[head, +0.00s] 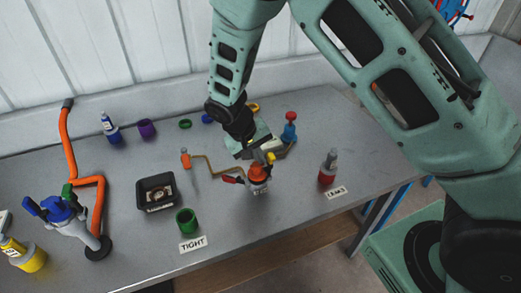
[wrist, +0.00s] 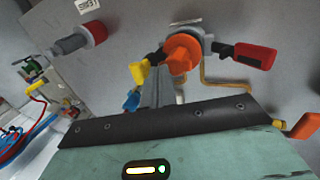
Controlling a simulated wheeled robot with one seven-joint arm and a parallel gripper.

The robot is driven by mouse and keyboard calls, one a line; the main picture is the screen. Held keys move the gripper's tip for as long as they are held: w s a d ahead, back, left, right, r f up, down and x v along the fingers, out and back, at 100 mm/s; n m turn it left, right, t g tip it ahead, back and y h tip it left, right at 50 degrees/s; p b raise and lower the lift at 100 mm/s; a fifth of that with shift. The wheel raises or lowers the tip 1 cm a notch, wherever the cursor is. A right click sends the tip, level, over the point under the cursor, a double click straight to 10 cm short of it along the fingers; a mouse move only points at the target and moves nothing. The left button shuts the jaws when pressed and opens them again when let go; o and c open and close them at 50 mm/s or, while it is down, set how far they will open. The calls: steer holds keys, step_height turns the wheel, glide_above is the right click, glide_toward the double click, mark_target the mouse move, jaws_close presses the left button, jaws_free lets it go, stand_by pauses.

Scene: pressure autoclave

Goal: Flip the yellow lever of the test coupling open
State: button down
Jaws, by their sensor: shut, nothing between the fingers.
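The test coupling (head: 258,176) stands upright on the grey bench, with an orange cap, a red lever on its left and a yellow lever (head: 270,158) on its right. In the wrist view the orange cap (wrist: 182,54) is at upper middle. The yellow lever (wrist: 138,72) is left of it and the red lever (wrist: 256,54) right of it. My gripper (head: 258,152) is shut and empty, just behind the coupling in the head view. Its fingertips (wrist: 163,78) are close to the yellow lever and cap; I cannot tell whether they touch.
A thin brass pipe (head: 205,160) runs behind the coupling. A blue fitting with a red knob (head: 290,128) stands behind right. The bench front is mostly clear.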

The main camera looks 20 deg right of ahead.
steer(key=shift+d, duration=0.3)
steer(key=shift+d+r+y, duration=0.1)
steer(key=shift+d+y, duration=0.4)
steer(key=shift+y, duration=0.1)
steer(key=d+f+y+b, duration=0.1)
steer(key=d+f+y, duration=0.1)
steer(key=d+y, duration=0.4)
steer(key=shift+d, duration=0.95)
steer(key=shift+s+d, duration=0.1)
steer(key=shift+d, duration=0.05)
stand_by(0.6)
steer(key=a+v, duration=0.1)
steer(key=v, duration=1.1)
steer(key=shift+r+b, duration=0.25)
steer(key=shift+b, duration=0.1)
